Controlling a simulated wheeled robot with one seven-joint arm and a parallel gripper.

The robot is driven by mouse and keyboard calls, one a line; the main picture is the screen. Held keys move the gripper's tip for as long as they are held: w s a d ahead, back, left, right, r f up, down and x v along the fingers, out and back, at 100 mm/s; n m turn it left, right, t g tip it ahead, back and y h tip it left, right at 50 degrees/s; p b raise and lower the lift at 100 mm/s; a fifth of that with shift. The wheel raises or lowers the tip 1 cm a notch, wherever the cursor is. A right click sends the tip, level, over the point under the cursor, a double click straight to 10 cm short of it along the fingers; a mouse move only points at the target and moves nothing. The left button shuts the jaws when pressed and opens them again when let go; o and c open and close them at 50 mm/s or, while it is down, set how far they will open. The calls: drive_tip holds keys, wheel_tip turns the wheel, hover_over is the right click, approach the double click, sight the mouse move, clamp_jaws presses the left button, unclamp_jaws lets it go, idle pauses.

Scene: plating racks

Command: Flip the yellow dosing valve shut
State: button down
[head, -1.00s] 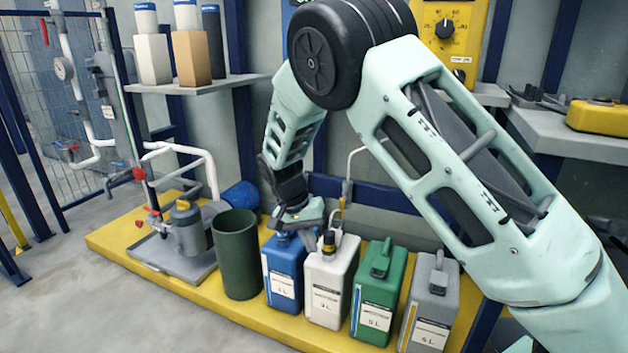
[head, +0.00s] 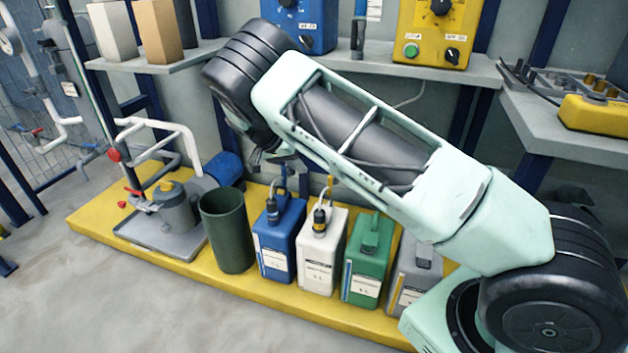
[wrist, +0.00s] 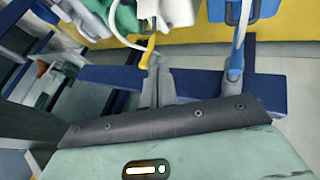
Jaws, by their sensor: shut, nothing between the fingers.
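The yellow dosing valve's lever (wrist: 149,50) shows in the wrist view just beyond my fingertips, slanting across its line. I cannot tell whether the fingers touch it. In the head view the yellow valve (head: 330,184) is a small spot behind the white canister (head: 321,250). My gripper (wrist: 159,66) is shut and empty. In the head view it is mostly hidden behind my arm, above and behind the blue canister (head: 278,240). A blue valve (wrist: 236,68) sits on a neighbouring hose, to the right of my fingers in the wrist view.
A green canister (head: 367,262) and a grey canister (head: 408,275) stand right of the white one. A dark green bin (head: 228,232) and a pump (head: 175,207) stand to the left on the yellow platform (head: 92,214). Shelves with control boxes (head: 435,30) are above. The floor in front is clear.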

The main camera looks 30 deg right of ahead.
sight(328, 191)
drive_tip(key=b+x, duration=0.3)
drive_tip(key=x, duration=0.7)
drive_tip(key=shift+s+f, duration=0.15)
drive_tip(key=shift+f, duration=0.05)
idle(1.0)
drive_tip(key=shift+s+d+f+n+g+h+p, duration=0.1)
drive_tip(key=shift+n+g+h+p, duration=0.1)
drive_tip(key=shift+g+h, duration=0.35)
drive_tip(key=shift+s+d+f+n+g+h+p, duration=0.1)
drive_tip(key=shift+n+g+h+p, duration=0.1)
drive_tip(key=shift+g+h, duration=0.35)
drive_tip(key=shift+s+f, duration=0.1)
drive_tip(key=shift+s+d+f+p, duration=0.2)
drive_tip(key=shift+s+p, duration=0.05)
drive_tip(key=shift+p, duration=0.15)
drive_tip(key=shift+s+d+f, duration=0.1)
drive_tip(key=shift+f, duration=0.05)
idle(0.9)
